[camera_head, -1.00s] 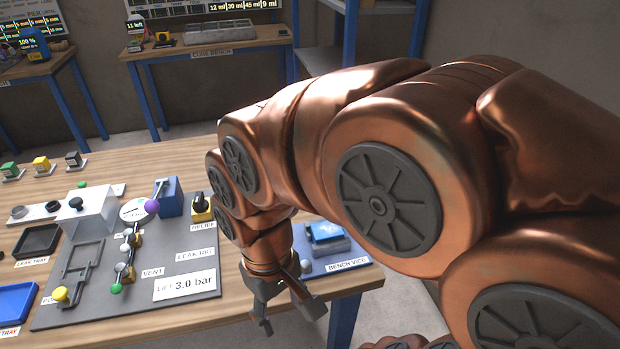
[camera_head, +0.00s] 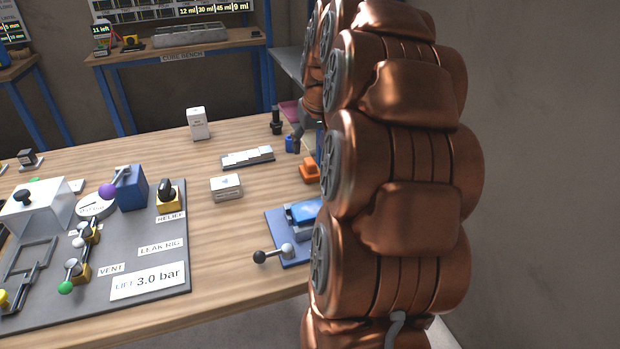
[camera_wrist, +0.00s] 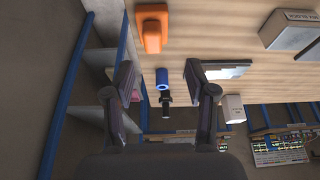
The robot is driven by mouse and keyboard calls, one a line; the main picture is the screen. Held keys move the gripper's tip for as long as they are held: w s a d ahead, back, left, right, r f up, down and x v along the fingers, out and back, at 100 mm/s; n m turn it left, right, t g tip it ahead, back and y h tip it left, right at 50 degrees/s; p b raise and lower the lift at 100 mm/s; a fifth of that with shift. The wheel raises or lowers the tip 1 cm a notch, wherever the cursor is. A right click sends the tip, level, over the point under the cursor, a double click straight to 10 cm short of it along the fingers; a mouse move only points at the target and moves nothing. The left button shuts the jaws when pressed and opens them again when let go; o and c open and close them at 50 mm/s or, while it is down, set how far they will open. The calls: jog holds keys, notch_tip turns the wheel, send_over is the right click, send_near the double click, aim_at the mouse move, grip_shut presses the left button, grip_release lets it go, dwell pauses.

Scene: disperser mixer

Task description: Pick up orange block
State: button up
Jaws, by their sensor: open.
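The orange block (camera_head: 310,170) lies on the wooden table, just left of my arm in the head view, with its right side partly hidden by the arm. In the wrist view the orange block (camera_wrist: 153,27) is at the top, with a wider base and a narrower raised part. My gripper (camera_wrist: 161,82) is open, with two dark fingers spread and nothing held between them. The block appears above the fingertips in that view, apart from them. In the head view my gripper is mostly hidden behind the arm.
A blue cylinder (camera_wrist: 162,79) and a black part (camera_wrist: 193,80) show near the fingers. A white tray (camera_head: 247,156), a small white box (camera_head: 226,187) and the blue bench vice (camera_head: 290,235) surround the block. A shelf rack (camera_wrist: 88,68) stands beyond the table edge.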

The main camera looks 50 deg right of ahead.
aim_at(310, 161)
jog(key=shift+d+f, duration=0.3)
jog(key=shift+d, duration=0.4)
jog(key=shift+a+p+x, duration=0.2)
jog(key=shift+p+x, duration=0.25)
jog(key=shift+x, duration=3.15)
jog(key=shift+s+f, duration=0.1)
jog(key=shift+s, duration=0.1)
grip_shut()
